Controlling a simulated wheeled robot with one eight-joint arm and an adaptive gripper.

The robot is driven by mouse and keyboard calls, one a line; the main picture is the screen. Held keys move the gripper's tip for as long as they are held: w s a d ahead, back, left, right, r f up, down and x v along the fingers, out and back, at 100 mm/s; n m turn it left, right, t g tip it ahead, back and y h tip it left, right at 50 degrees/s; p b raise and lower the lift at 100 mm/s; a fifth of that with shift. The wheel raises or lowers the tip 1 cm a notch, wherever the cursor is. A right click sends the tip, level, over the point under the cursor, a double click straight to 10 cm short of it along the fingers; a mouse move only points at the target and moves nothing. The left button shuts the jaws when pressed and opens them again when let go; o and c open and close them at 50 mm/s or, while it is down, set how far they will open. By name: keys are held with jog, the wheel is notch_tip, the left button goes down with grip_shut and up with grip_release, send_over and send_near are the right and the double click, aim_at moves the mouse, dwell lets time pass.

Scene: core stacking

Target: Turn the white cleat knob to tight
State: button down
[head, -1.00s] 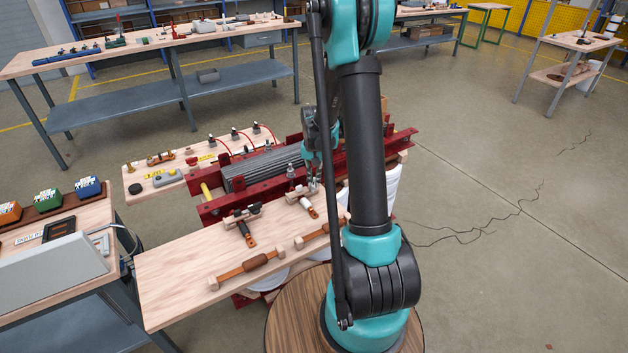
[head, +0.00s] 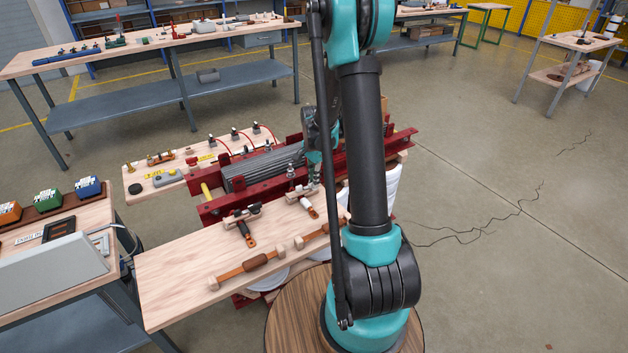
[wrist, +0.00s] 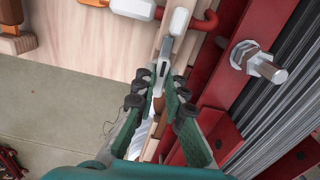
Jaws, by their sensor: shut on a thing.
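My gripper (wrist: 163,82) reaches down at the far edge of the light wooden board, its two dark green fingers converging on a narrow grey-white piece. This piece seems to belong to the white cleat knob (wrist: 180,21), whose pale rounded end shows just beyond the fingertips. The fingers hide part of it, and I cannot read its turn angle. In the head view my gripper (head: 314,172) is small and partly covered by my arm.
A red beam (wrist: 215,65) with a large bolt (wrist: 258,62) stands close on the right, beside grey ribbed bars (wrist: 285,100). A second dark-handled cleat (head: 245,232) and a wooden-handled bar (head: 245,268) lie on the board.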

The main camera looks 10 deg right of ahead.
jog(key=shift+m, duration=0.4)
jog(key=c, duration=1.9)
grip_release()
jog(key=shift+o, duration=0.2)
notch_tip(320, 180, up, 12)
